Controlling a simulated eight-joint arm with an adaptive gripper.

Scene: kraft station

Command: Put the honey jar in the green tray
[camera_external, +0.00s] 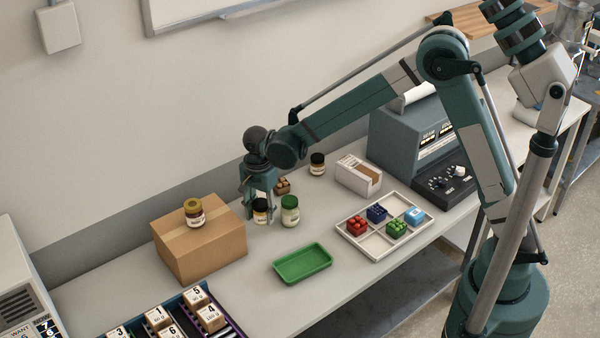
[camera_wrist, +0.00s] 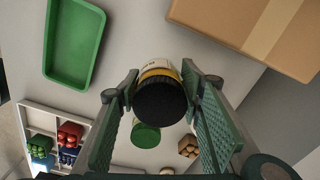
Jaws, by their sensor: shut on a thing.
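My gripper (camera_external: 259,204) points down and is shut on a black-lidded jar (camera_external: 261,216). In the wrist view the jar (camera_wrist: 159,96) sits between both fingers, its round black lid towards the camera and a yellow-and-white band behind it. Its label cannot be read, so I cannot confirm that it is the honey jar. I cannot tell whether its base touches the table. The green tray (camera_external: 303,264) lies empty on the table, to the right and nearer the camera; it also shows at upper left in the wrist view (camera_wrist: 76,42).
A green-lidded jar (camera_external: 290,212) stands close right of the held jar. A jar (camera_external: 194,214) stands on a cardboard box (camera_external: 205,256) at left. Another black-lidded jar (camera_external: 317,165) is behind. A white divided tray (camera_external: 362,243) is at right. The table between jar and green tray is clear.

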